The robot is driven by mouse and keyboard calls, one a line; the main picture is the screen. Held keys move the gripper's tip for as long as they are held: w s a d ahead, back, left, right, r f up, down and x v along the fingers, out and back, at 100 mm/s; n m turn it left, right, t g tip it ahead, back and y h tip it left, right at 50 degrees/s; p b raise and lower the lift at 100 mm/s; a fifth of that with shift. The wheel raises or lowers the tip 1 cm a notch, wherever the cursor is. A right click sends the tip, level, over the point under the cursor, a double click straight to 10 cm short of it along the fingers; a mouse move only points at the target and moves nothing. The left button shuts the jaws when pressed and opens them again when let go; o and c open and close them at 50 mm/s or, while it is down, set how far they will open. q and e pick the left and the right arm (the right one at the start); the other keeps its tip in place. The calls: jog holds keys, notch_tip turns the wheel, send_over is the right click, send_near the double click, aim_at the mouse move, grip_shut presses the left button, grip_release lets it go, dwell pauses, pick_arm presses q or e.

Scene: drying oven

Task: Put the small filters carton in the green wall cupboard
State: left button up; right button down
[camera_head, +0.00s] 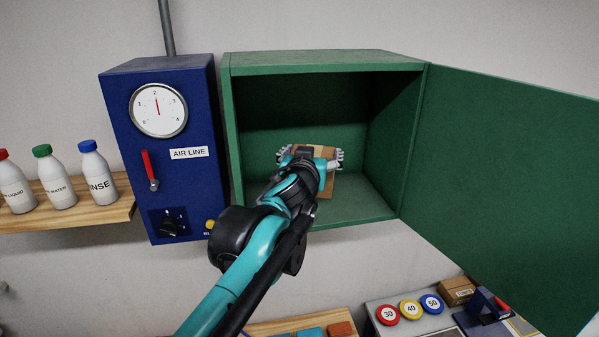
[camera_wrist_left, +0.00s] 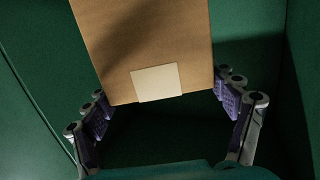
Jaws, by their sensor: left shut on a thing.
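A brown carton (camera_head: 329,153) with a blank-looking pale label is inside the open green wall cupboard (camera_head: 325,62). My left gripper (camera_head: 310,158) reaches into the cupboard and is shut on this carton, with fingers on both sides of it. In the left wrist view the carton (camera_wrist_left: 150,40) sits between the finger pads (camera_wrist_left: 165,112), slightly tilted in the picture. I cannot tell whether its base touches the cupboard floor. No writing on it is readable. My right gripper is not in view.
The cupboard door (camera_head: 500,160) stands wide open to the right. A blue air line box (camera_head: 195,200) hangs close on the left, beside a shelf (camera_head: 100,214) with bottles. Below right are a smaller carton (camera_head: 458,291) and numbered discs (camera_head: 410,309). The cupboard holds free room around the carton.

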pick_arm(q)
jog(key=w+a+f, duration=0.1)
jog(key=a, duration=0.1)
jog(key=w+a+f+p, duration=0.1)
jog(key=w+a+f, duration=0.1)
jog(key=shift+w, duration=0.15)
notch_tip(320, 180, down, 4)
jog(key=shift+r+p, duration=0.25)
jog(key=shift+p, duration=0.25)
jog(key=shift+f, duration=0.3)
jog(key=shift+f, duration=0.2)
jog(key=o, duration=1.7)
jog(key=shift+r, duration=0.1)
